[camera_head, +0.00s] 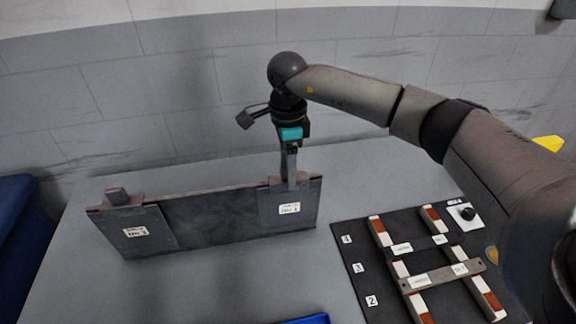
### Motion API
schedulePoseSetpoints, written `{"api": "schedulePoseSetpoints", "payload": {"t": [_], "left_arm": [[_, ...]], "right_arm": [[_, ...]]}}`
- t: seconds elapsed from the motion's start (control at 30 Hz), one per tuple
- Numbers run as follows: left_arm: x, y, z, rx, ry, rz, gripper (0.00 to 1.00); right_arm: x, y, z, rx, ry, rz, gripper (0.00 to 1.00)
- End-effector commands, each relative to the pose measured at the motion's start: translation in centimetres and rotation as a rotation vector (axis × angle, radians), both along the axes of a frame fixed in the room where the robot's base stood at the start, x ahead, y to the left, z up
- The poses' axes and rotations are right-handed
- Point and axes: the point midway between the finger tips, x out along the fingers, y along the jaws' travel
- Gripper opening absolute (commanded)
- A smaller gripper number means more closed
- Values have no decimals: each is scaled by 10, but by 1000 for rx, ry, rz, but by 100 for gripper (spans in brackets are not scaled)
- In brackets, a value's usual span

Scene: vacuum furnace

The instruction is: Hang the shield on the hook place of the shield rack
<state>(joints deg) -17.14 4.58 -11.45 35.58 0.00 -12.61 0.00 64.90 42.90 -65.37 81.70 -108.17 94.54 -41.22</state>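A long dark rack panel (205,222) stands upright on the grey table. A dark shield plate (287,210) with a white label is at its right end, against the panel's front face. A similar labelled plate (137,230) with a block on top is at the left end. My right gripper (291,184) points down at the top edge of the right plate, its fingers touching or just in front of it. The fingers are seen edge-on, so whether they grip is unclear; they hide whatever grip part this plate has. My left gripper is out of view.
A black board (350,281) with number labels, white-and-brown bars and a grey crossbar (440,277) lies at right, below my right arm. A blue edge (305,320) shows at the bottom. The table (190,290) in front of the panel is clear. A tiled wall stands behind.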

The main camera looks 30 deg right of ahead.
Motion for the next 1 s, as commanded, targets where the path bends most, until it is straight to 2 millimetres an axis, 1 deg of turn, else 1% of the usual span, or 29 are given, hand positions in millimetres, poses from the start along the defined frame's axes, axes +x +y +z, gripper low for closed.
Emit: {"api": "schedulePoseSetpoints", "payload": {"t": [0.3,0.37,0.47,0.57,0.8,0.9,1.0], "left_arm": [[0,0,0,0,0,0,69],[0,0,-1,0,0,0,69],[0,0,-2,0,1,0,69],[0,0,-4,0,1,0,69],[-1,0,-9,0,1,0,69],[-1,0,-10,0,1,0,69],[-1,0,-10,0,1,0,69]], "right_arm": [[-1,0,-1,-1,3,0,74],[0,0,3,-1,1,0,74],[0,0,14,0,0,0,74],[1,0,33,-1,-4,1,74],[3,0,93,0,-5,0,74],[3,0,114,0,-4,-1,74],[2,0,131,0,-2,1,74]]}}
